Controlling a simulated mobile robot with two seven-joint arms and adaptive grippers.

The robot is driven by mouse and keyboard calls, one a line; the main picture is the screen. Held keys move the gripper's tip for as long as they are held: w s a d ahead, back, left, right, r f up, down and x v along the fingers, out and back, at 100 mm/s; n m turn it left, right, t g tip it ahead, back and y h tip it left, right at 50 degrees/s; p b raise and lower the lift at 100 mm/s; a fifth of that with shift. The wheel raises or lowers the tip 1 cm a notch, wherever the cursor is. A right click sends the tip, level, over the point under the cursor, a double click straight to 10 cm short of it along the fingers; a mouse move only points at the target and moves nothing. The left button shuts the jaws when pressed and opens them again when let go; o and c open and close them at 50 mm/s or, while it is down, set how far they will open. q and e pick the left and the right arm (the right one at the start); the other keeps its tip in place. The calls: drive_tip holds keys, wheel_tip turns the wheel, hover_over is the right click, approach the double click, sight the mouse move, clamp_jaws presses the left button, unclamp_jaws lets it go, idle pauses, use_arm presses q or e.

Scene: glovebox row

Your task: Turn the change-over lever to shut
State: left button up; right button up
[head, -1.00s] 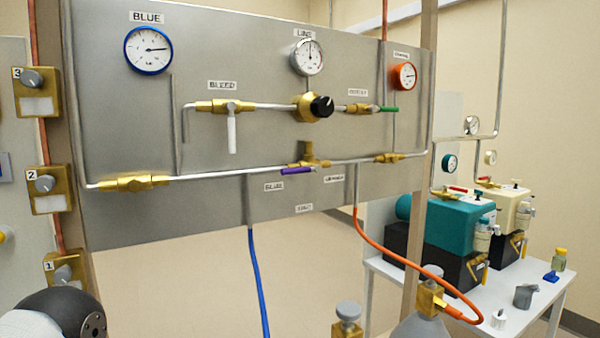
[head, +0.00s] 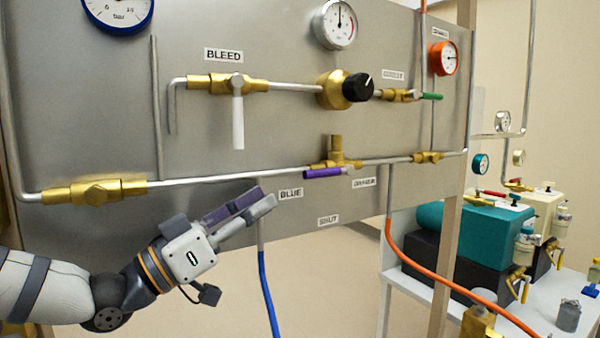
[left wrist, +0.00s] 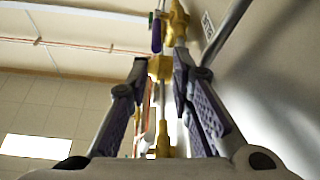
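The change-over lever (head: 322,173) is a purple handle on a brass valve (head: 338,153) on the grey panel's lower pipe. It points left, roughly level, on the side of the BLUE label (head: 290,193). The SHUT label (head: 328,221) is below the valve. My left gripper (head: 267,196) is in front of the panel, left of and slightly below the lever, apart from it. In the left wrist view its fingers (left wrist: 160,62) stand apart with nothing between them, and the purple lever (left wrist: 156,35) shows beyond the tips. My right gripper is not in view.
A white bleed handle (head: 238,123) hangs above my left gripper. A black regulator knob (head: 357,87) sits above the lever. A blue hose (head: 267,295) and an orange hose (head: 430,277) hang below the panel. Pumps (head: 470,235) stand on a white table at right.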

sight(312, 174)
use_arm(q)
drive_tip(key=x, duration=1.1)
drive_tip(key=shift+s+d, duration=0.15)
drive_tip(key=shift+s, duration=0.1)
clamp_jaws()
